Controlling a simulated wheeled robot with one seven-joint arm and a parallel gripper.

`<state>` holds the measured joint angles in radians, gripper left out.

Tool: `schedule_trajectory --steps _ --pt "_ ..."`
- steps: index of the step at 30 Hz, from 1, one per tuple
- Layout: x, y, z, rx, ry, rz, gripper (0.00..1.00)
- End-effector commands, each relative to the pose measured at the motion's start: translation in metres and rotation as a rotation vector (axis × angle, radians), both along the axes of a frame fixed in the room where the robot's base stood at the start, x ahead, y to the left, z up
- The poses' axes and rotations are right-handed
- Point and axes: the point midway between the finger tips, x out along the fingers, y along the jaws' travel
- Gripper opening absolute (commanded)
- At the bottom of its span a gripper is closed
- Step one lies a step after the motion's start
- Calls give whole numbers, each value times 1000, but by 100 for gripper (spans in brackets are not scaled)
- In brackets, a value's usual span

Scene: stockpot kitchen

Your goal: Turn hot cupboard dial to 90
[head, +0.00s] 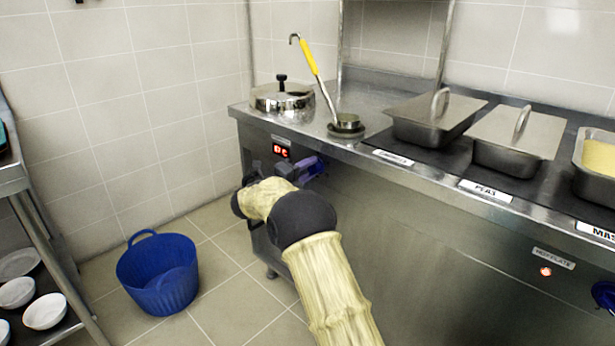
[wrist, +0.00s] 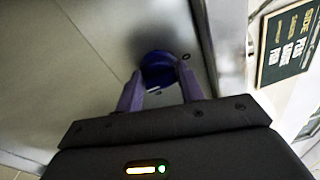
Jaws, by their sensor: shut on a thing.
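The hot cupboard dial (wrist: 158,68) is a round blue knob on the steel front panel in the wrist view. My gripper (wrist: 160,80) has its two purple fingers on either side of it, shut on it. In the head view my gripper (head: 312,168) is at the left end of the counter front, and my arm and wrist partly hide it. The dial cannot be told apart from the purple fingers there. A red-lit display (head: 281,152) sits just left of the gripper; its characters look like "DC", but I cannot read them surely.
The steel counter (head: 245,112) carries a lidded pot (head: 283,100), a yellow-handled ladle (head: 310,58) and lidded pans (head: 515,135). Another blue dial (head: 604,296) is at the right, near a hot plate label (head: 553,258). A blue tub (head: 158,275) stands on the floor; a rack (head: 45,235) is left.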

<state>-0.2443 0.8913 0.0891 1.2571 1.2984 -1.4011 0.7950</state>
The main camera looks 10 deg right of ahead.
Motion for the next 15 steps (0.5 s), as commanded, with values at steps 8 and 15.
schedule_trajectory --steps 8,15 --pt "0 1 -5 15 -8 2 15" --pt "0 1 -5 14 -7 1 44"
